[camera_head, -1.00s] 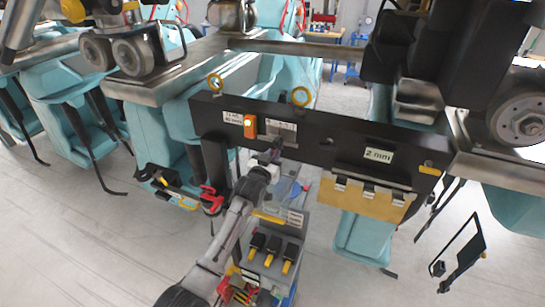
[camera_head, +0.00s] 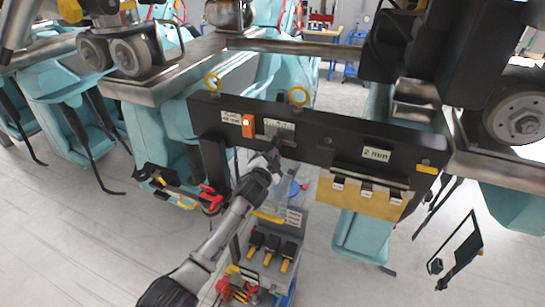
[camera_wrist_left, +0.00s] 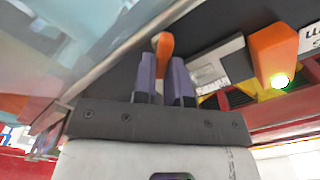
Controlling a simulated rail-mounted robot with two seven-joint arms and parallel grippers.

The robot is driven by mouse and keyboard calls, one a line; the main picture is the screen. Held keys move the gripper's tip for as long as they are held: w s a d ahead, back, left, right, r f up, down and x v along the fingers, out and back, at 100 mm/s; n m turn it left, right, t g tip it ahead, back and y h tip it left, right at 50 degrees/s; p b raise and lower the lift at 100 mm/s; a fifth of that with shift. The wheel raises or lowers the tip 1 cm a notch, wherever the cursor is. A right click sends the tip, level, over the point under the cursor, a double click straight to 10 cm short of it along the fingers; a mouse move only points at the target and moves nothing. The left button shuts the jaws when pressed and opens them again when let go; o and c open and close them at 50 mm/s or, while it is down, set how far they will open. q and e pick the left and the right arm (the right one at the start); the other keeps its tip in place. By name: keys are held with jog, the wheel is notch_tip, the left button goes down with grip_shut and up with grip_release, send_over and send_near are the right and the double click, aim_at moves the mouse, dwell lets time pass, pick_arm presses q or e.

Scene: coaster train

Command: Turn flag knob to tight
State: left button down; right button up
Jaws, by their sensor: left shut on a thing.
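The dark beam (camera_head: 330,150) runs across the head view with an orange block (camera_head: 249,126) on its face. In the left wrist view the orange block (camera_wrist_left: 272,52) has a lit spot at its lower end. My left gripper (camera_head: 275,152) is at the beam's face, just right of and below the block. In the left wrist view its purple fingers (camera_wrist_left: 163,82) are shut around a narrow orange-tipped piece (camera_wrist_left: 164,45), apparently the flag knob. Its lower part is hidden between the fingers. The pointing direction and any "tight" mark cannot be read. My right gripper is not in view.
A "2 mm" label (camera_head: 377,154) and a tan plate (camera_head: 362,198) are on the beam's right part. A grey tool stand (camera_head: 268,262) with yellow-tipped tools is below. Teal seats (camera_head: 85,115) hang around. Floor shows at left.

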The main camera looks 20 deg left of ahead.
pick_arm(q)
jog(key=shift+d+f+m+p, duration=0.1)
jog(key=shift+f+m+p, duration=0.1)
jog(key=shift+m, duration=1.8)
jog(key=shift+f+m+p, duration=0.1)
jog(key=shift+f+m, duration=0.05)
jog(key=shift+m, duration=2.15)
jog(key=c, duration=1.2)
grip_release()
jog(key=shift+o, duration=0.2)
